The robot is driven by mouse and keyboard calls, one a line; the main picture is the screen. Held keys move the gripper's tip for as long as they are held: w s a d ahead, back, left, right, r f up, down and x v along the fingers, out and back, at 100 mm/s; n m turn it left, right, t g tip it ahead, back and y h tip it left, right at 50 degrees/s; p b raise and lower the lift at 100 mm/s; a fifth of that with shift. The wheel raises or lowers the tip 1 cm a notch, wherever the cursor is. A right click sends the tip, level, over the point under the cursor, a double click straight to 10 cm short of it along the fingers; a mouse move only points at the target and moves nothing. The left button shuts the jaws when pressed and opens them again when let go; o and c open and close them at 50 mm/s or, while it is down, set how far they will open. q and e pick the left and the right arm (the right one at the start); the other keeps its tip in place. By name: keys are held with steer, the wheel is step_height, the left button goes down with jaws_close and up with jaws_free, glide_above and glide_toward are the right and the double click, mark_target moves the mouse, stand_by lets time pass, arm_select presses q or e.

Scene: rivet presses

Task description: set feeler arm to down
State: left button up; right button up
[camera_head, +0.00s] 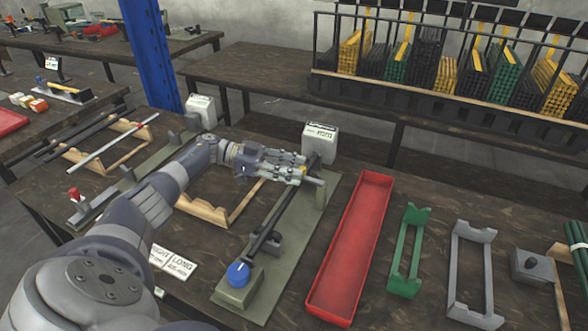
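My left gripper (302,170) reaches in from the left, over the far end of the middle fixture. This fixture has a grey-green base plate (318,215), a blue knob (238,273) on a block at its near end, and a dark rod (283,212) running along it. At the far end, a short grey arm-like piece (316,183) shows just beyond the fingertips; it may be the feeler arm, but I cannot tell its position. The fingers hide part of that end. I cannot tell whether they touch it or how far they are open. My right gripper is out of view.
A white labelled box (320,142) stands just behind the gripper. A long red tray (352,245) lies right of the fixture, then a green rack (408,250) and a grey rack (470,275). A wooden rack (232,215) lies left. A blue post (150,55) rises behind.

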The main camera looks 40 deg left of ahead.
arm_select(q)
steer(key=v, duration=0.7)
stand_by(0.5)
